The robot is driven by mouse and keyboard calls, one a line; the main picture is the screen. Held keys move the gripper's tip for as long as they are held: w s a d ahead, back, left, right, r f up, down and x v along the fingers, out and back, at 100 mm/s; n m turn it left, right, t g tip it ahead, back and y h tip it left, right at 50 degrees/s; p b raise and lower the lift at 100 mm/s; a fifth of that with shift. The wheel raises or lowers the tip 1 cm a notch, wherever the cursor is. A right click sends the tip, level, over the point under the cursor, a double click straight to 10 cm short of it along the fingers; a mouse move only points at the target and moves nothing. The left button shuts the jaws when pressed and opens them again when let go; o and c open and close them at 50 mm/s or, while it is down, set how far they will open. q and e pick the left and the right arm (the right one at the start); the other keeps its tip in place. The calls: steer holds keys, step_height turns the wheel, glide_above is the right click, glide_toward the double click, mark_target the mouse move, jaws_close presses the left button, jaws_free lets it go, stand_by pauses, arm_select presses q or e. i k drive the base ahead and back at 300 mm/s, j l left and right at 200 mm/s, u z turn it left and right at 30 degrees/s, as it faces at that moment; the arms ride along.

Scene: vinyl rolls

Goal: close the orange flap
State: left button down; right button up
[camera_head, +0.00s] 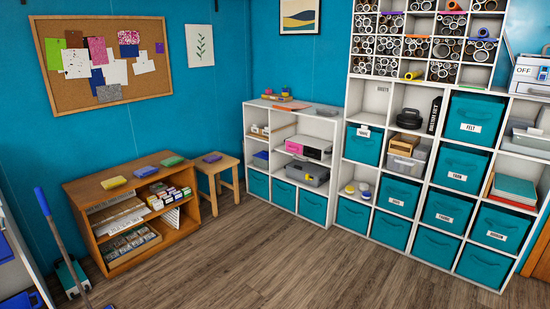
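I cannot make out an orange flap for certain in the head view. A flat orange piece (290,106) lies on top of the low white shelf unit (318,124) by the back wall; it is too small to tell what it is. An orange-brown wooden edge (537,252) shows at the lower right, cut off by the frame. Neither of my grippers is in view.
A tall white cubby unit (428,92) with teal bins and vinyl rolls stands at the right. A wooden shelf (88,185) and a stool (218,165) stand at the left. A blue-handled pole (42,202) leans at the lower left. The wood floor (270,255) is clear.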

mark_target(281, 108)
steer(key=i+z, duration=0.15)
steer(key=i, duration=2.65)
